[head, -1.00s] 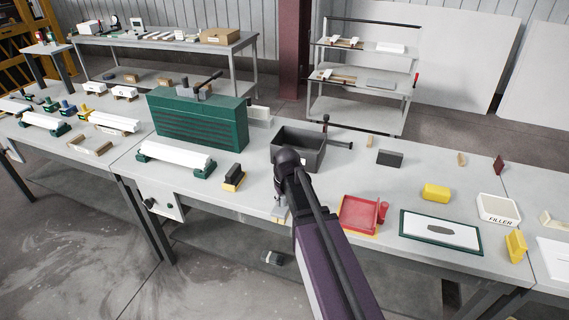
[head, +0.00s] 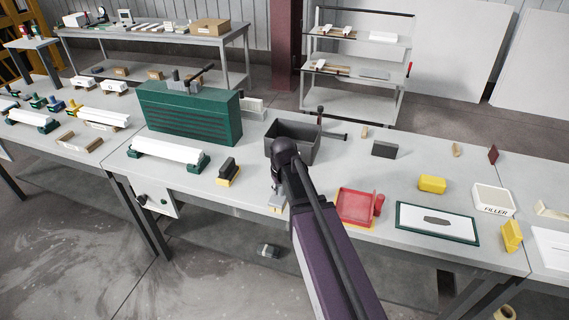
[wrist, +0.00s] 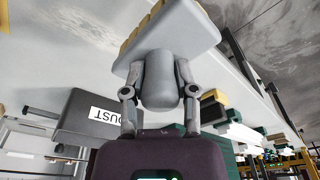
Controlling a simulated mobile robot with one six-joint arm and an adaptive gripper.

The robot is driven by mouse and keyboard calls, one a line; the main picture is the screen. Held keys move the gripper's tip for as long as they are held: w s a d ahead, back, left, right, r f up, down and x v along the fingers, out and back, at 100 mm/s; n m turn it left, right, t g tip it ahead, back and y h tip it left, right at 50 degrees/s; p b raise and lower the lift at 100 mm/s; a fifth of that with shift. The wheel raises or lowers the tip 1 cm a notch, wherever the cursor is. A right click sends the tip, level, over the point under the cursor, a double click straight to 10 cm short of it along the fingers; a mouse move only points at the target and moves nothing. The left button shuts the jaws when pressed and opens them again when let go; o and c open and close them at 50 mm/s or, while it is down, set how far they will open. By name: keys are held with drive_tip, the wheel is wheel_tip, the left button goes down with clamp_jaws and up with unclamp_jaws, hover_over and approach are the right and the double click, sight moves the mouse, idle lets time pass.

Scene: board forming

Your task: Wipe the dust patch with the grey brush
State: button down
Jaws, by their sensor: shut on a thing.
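My gripper (wrist: 160,88) is shut on the grey brush (wrist: 176,28), holding it by its round grey handle. The brush's tan bristles show along the far side of its block, facing away from the gripper. In the head view, my arm mostly hides the gripper, and a bit of the brush (head: 277,201) shows at the bench's front edge. A dark grey patch (head: 437,220), which looks like the dust patch, lies on a white, green-edged board at the right of the bench. The brush is well to the left of it, apart from it.
A dark bin (head: 312,149) stands behind my gripper; a bin marked DUST (wrist: 80,120) shows in the wrist view. A red tray (head: 353,205) lies between my arm and the board. Yellow blocks (head: 431,184) and a FILLER box (head: 493,199) stand near the board.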

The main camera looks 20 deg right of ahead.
drive_tip(key=w+d+r+p, duration=0.3)
drive_tip(key=w+d, duration=0.1)
drive_tip(key=w, duration=0.5)
idle(0.3)
